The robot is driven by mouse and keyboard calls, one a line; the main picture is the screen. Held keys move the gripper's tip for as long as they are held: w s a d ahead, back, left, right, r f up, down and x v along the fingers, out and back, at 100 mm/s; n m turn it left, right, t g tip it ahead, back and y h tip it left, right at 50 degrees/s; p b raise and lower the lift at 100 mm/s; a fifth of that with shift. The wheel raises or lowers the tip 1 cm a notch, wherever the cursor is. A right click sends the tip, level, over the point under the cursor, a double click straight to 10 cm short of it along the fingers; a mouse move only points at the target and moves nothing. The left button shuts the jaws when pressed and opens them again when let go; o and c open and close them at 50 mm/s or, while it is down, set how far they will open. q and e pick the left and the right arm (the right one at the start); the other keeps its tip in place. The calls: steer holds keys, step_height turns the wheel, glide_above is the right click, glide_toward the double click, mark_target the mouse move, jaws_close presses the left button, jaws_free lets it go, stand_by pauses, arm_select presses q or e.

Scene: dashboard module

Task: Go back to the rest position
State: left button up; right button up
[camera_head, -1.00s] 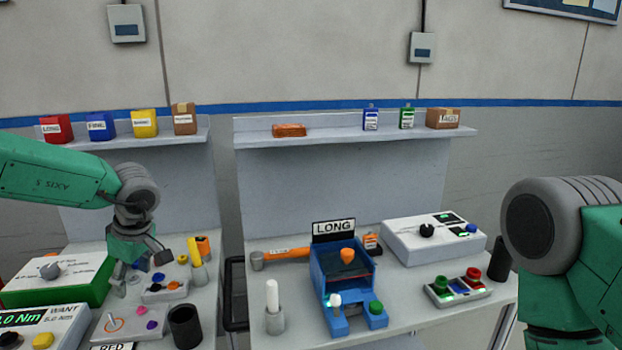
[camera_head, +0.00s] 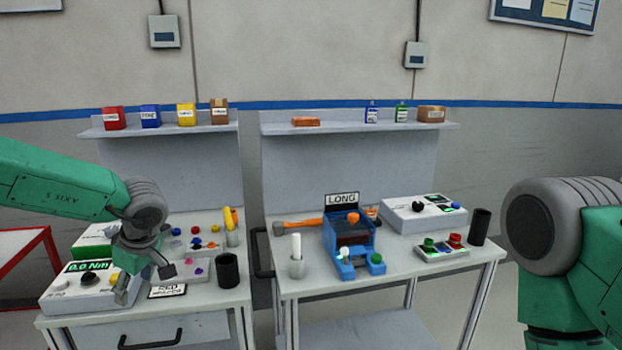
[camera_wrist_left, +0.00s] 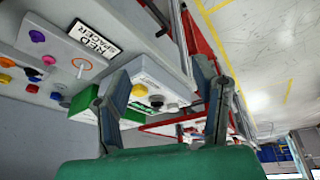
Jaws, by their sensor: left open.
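My left gripper (camera_head: 146,282) hangs in front of the left workbench (camera_head: 205,308), its fingers overlapping the torque box (camera_head: 60,298) in the head view. In the left wrist view its two fingers (camera_wrist_left: 160,110) are spread apart with nothing between them. The torque box (camera_wrist_left: 150,85) and the RED SPACER sign (camera_wrist_left: 94,37) show beyond the fingers. My right arm (camera_head: 560,240) shows at the right edge of the head view, but its gripper is out of view.
The right workbench (camera_head: 420,268) carries a blue fixture (camera_head: 348,240) with a LONG sign, a button box (camera_head: 442,252) and a black cup (camera_head: 480,227). A black cup (camera_head: 228,270) stands on the left bench. A red frame (camera_head: 30,262) stands at the left. Floor shows at the lower right.

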arm_select(q)
steer(key=s+d+f+m+t+b, duration=0.25)
steer(key=s+f+m, duration=0.4)
steer(key=f, duration=0.55)
steer(key=s+d+f+m+t+b, duration=0.1)
steer(key=s+d+f+m, duration=0.35)
steer(key=s+f, duration=0.55)
steer(key=s+f+m+g+h, duration=0.2)
steer(key=s+f, duration=0.1)
steer(key=s, duration=0.7)
steer(key=s+d+f+m+g+h+b, duration=0.1)
steer(key=s+f+m+g+h, duration=0.1)
steer(key=s, duration=0.8)
steer(key=shift+s+d+f+m, duration=0.3)
steer(key=shift+f+m, duration=0.3)
steer(key=shift+f, duration=0.15)
arm_select(e)
steer(key=f, duration=0.3)
steer(key=d+f, duration=0.1)
steer(key=f, duration=0.1)
steer(key=shift+w+f, duration=0.1)
steer(key=shift+w, duration=0.1)
arm_select(q)
steer(key=shift+a+g, duration=0.2)
steer(key=shift+g, duration=0.05)
arm_select(e)
steer(key=shift+a, duration=0.3)
